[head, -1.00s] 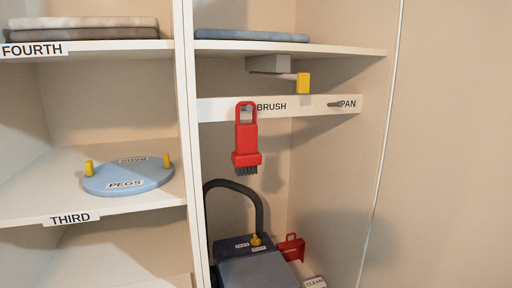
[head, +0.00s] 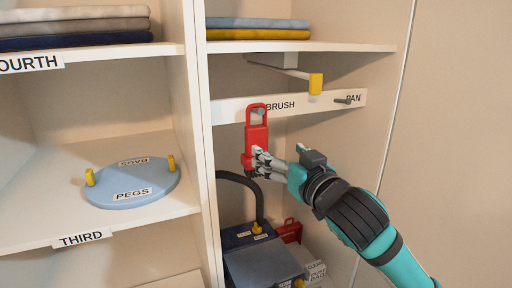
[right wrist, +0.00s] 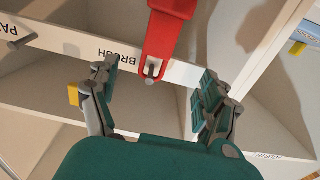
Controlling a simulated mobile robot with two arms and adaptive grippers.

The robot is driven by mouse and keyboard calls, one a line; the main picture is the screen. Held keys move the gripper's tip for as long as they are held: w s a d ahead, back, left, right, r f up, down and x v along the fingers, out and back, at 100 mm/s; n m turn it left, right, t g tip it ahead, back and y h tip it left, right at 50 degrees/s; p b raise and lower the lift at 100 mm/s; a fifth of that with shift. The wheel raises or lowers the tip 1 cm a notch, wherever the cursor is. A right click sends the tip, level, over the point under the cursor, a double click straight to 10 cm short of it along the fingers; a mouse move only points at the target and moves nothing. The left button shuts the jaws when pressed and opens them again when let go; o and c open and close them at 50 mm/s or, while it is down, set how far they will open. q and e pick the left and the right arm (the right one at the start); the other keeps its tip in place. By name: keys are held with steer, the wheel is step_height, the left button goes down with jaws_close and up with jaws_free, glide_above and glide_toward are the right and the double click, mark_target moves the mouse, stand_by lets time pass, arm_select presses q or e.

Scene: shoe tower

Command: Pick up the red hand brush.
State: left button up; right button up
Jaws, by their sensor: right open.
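The red hand brush (head: 257,133) hangs by its handle loop from a peg on the white rail labelled BRUSH. Its bristle end is hidden behind my right gripper in the head view. My right gripper (head: 262,163) comes in from the right, open, in front of the brush's lower part. In the right wrist view the brush (right wrist: 167,35) is at the top centre, a grey peg through its loop. The open fingers of my right gripper (right wrist: 155,95) stand apart, left and right of the loop's end, with nothing visible between them. My left gripper is not in view.
The white rail (head: 300,104) has a second, empty peg labelled PAN (head: 349,100). A yellow-ended bracket (head: 315,84) juts out above it. Below are a dark vacuum cleaner (head: 262,265) with a hose and a red dustpan (head: 290,230). A white divider (head: 200,130) stands left.

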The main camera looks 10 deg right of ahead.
mark_target(259, 133)
steer(key=w+p, duration=0.1)
steer(key=w, duration=0.1)
steer(key=w+a, duration=0.1)
steer(key=w, duration=0.2)
steer(key=w+p, duration=0.1)
steer(key=w, duration=0.2)
steer(key=shift+w+a+r+p, duration=0.1)
steer(key=shift+w+a+p, duration=0.05)
steer(key=shift+a+p, duration=0.15)
steer(key=w+p, duration=0.2)
steer(key=w, duration=0.1)
steer(key=w+p, duration=0.1)
steer(key=shift+w+a+r, duration=0.25)
steer(key=shift+w+a, duration=0.1)
steer(key=shift+w+f, duration=0.15)
steer(key=shift+w, duration=0.1)
steer(key=shift+s, duration=0.1)
steer(key=c, duration=0.3)
jaws_close()
